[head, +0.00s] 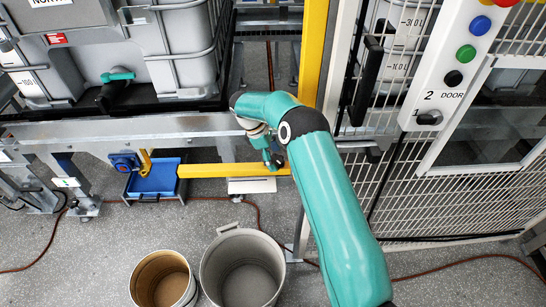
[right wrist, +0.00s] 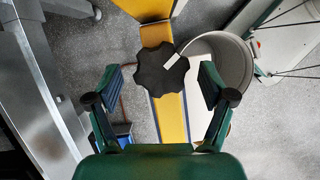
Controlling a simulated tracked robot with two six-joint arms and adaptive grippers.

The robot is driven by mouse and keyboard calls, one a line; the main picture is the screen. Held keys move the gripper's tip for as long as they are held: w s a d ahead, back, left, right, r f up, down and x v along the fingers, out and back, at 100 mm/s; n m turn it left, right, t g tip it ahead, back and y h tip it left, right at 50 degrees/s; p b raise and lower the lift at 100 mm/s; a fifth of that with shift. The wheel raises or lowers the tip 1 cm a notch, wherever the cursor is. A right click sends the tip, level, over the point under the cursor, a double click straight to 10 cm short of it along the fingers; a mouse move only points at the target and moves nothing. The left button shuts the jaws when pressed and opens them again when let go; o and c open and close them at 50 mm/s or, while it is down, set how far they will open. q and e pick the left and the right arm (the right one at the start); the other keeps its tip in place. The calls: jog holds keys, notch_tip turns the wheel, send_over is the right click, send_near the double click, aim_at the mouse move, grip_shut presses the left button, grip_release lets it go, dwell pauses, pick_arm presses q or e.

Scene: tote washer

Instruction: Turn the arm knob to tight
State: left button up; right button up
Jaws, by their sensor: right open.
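A black lobed knob (right wrist: 161,70) with a white pointer mark sits on a yellow arm (right wrist: 171,117) in the right wrist view. The mark points to the upper right of that picture. No tight label is readable. My right gripper (right wrist: 160,82) is open, with one finger on each side of the knob and a visible gap on both sides. In the head view the yellow arm (head: 222,170) runs level below the grey frame. My right gripper (head: 272,157) is at its right end, and the knob is hidden there. My left gripper is not in view.
A tan bucket (head: 140,274) and a grey bucket (head: 213,273) stand on the floor below. A blue tray (head: 155,181) hangs at the yellow arm's left end. A yellow post (head: 313,45) and white mesh fence (head: 445,190) stand close at the right.

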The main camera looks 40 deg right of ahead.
jog(key=shift+s+f, duration=0.1)
jog(key=shift+f, duration=0.1)
jog(key=c, duration=1)
jog(key=shift+a, duration=0.1)
jog(key=shift+c, duration=0.8)
jog(key=shift+m, duration=0.4)
jog(key=m, duration=0.1)
jog(key=m+y, duration=0.1)
jog(key=shift+d+m+g, duration=0.2)
jog(key=shift+m+g, duration=0.1)
jog(key=shift+d+r+m+y, duration=0.1)
jog(key=shift+m+y, duration=0.7)
jog(key=shift+m, duration=1.2)
